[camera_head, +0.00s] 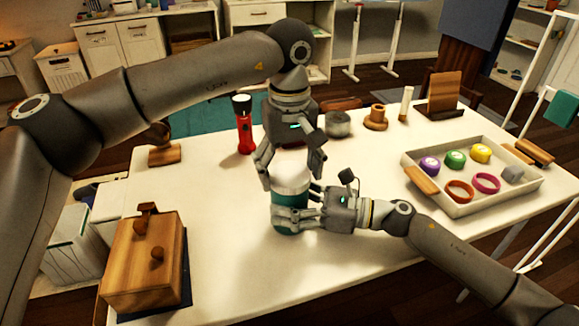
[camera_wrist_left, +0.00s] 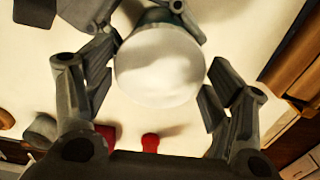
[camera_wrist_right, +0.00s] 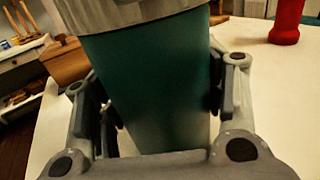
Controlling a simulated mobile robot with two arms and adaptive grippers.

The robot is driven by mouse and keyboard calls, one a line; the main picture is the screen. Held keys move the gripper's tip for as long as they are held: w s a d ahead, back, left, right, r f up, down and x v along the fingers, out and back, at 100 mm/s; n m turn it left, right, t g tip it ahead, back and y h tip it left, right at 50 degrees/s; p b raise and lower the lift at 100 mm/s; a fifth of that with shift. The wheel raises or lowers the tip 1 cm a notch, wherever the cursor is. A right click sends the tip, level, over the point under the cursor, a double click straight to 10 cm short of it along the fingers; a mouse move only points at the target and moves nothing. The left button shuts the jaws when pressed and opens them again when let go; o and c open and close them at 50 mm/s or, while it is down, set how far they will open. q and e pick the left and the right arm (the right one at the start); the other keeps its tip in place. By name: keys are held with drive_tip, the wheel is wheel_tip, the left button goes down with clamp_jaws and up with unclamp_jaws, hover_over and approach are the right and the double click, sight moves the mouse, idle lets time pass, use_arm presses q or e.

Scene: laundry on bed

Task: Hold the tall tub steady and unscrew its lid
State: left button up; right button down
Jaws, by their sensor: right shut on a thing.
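The tall tub (camera_head: 288,229) stands upright on the table, with a teal body and a white lid (camera_head: 291,186). My right gripper (camera_head: 291,208) comes from the right and is shut around the tub's body, below the lid. The right wrist view shows the teal body (camera_wrist_right: 150,85) between its fingers and the pale lid rim (camera_wrist_right: 130,12) above. My left gripper (camera_head: 292,177) points down over the lid from above. In the left wrist view its fingers stand open on either side of the round lid (camera_wrist_left: 158,65), with small gaps. The lid sits on the tub.
A red flashlight (camera_head: 244,130) stands left of my left gripper. A wooden box (camera_head: 140,265) is at the front left. A shallow tray (camera_head: 447,200) with colored round items lies at the right. Grey and wooden pieces stand at the back. The table's front middle is clear.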

use_arm(q)
drive_tip(key=c, duration=0.6)
drive_tip(key=n, duration=0.3)
drive_tip(key=shift+n, duration=0.3)
drive_tip(key=n, duration=1.4)
drive_tip(key=shift+n, duration=0.4)
drive_tip(key=n, duration=1.3)
drive_tip(key=shift+r, duration=0.1)
drive_tip(key=n, duration=0.4)
drive_tip(key=shift+n, duration=0.3)
drive_tip(key=shift+r, duration=0.15)
drive_tip(key=shift+r, duration=0.95)
